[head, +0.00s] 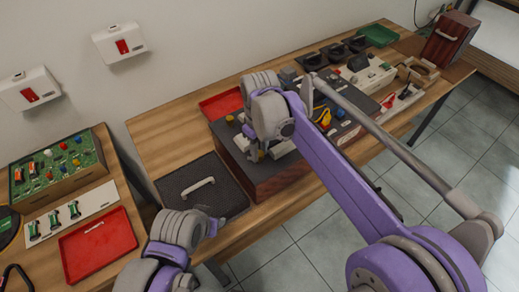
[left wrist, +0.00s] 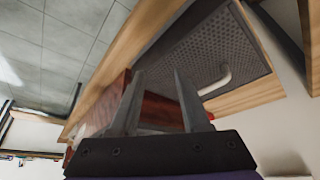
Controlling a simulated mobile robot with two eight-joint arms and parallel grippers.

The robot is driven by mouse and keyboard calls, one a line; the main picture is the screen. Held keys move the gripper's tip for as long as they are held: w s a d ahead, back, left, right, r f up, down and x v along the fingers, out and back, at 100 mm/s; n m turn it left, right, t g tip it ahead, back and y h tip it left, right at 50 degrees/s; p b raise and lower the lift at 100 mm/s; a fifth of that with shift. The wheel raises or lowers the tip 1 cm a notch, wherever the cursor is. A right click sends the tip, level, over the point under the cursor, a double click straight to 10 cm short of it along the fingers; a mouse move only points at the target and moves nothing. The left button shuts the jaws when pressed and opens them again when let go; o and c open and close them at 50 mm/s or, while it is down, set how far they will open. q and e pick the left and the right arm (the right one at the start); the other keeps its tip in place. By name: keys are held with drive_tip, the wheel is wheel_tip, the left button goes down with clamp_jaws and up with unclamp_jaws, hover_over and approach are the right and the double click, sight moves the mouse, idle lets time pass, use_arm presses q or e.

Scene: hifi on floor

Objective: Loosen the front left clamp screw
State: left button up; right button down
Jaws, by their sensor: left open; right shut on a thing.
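A wooden-sided hi-fi unit (head: 282,181) stands on the long bench in the head view. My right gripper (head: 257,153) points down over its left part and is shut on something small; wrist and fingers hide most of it. The front left clamp screw cannot be made out. My left gripper (head: 213,224) is at the bench's front edge, near the black perforated cover (head: 185,172) with its white handle. In the left wrist view its two fingers (left wrist: 158,78) are apart and empty, with reddish wood behind and the cover (left wrist: 195,60) beyond.
A red tray (head: 222,104) lies behind the unit. Black cups, a green tray (head: 378,35) and a wooden box (head: 450,39) stand farther right. At left are a circuit board (head: 58,168) and a red tray (head: 97,246). Bare bench shows behind the cover.

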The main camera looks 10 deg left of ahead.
sight(260, 153)
drive_tip(key=shift+n, duration=0.9)
drive_tip(key=c, duration=0.6)
unclamp_jaws()
wheel_tip(260, 153, up, 11)
drive_tip(key=shift+p, duration=0.45)
drive_tip(key=shift+d+f, duration=0.1)
